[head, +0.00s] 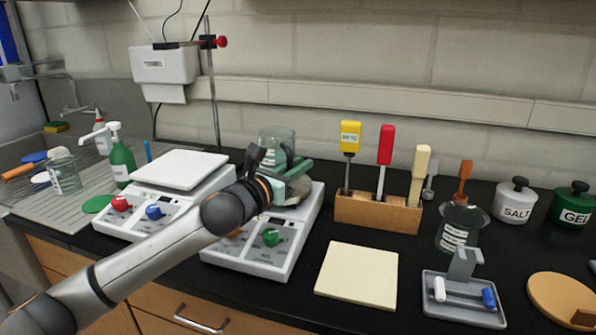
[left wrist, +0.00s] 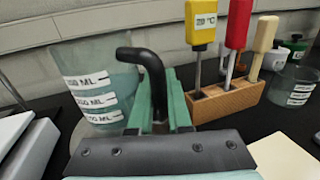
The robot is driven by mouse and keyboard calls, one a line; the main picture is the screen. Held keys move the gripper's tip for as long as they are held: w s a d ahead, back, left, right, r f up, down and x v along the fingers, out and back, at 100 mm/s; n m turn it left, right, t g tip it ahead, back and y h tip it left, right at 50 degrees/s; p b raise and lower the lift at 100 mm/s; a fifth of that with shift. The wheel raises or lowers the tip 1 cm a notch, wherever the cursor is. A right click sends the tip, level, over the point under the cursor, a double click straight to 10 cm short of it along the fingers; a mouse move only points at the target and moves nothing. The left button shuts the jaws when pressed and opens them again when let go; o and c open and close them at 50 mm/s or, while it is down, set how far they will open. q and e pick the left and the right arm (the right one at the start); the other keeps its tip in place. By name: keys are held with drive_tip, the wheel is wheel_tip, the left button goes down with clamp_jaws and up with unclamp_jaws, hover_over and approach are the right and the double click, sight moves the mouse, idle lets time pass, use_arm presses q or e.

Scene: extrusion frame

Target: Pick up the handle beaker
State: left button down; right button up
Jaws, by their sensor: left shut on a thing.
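The handle beaker (head: 277,139) is clear glass with a black handle and stands out above the right-hand white hot plate device. In the left wrist view the beaker (left wrist: 95,80) shows white volume labels, and its black hooked handle (left wrist: 150,62) rises between the green fingers. My left gripper (head: 288,170) is shut on the handle, with the beaker body beside the fingers. The gripper hides the beaker's lower part in the head view, so I cannot tell whether its base touches the plate.
The right-hand device (head: 263,255) lies below my gripper, and another (head: 180,170) stands to its left. A wooden block (head: 378,212) with upright tools is to the right. A cream board (head: 358,275) lies in front. A second beaker (head: 459,226) stands further right.

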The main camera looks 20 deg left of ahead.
use_arm(q)
drive_tip(key=s+d+r+p, duration=0.1)
drive_tip(key=s+d+r, duration=0.7)
drive_tip(key=s+r, duration=0.3)
drive_tip(key=shift+d+p, duration=0.15)
drive_tip(key=shift+p, duration=0.2)
idle(0.3)
drive_tip(key=shift+s, duration=0.15)
drive_tip(key=c, duration=1.4)
unclamp_jaws()
drive_tip(key=shift+c, duration=0.2)
clamp_jaws()
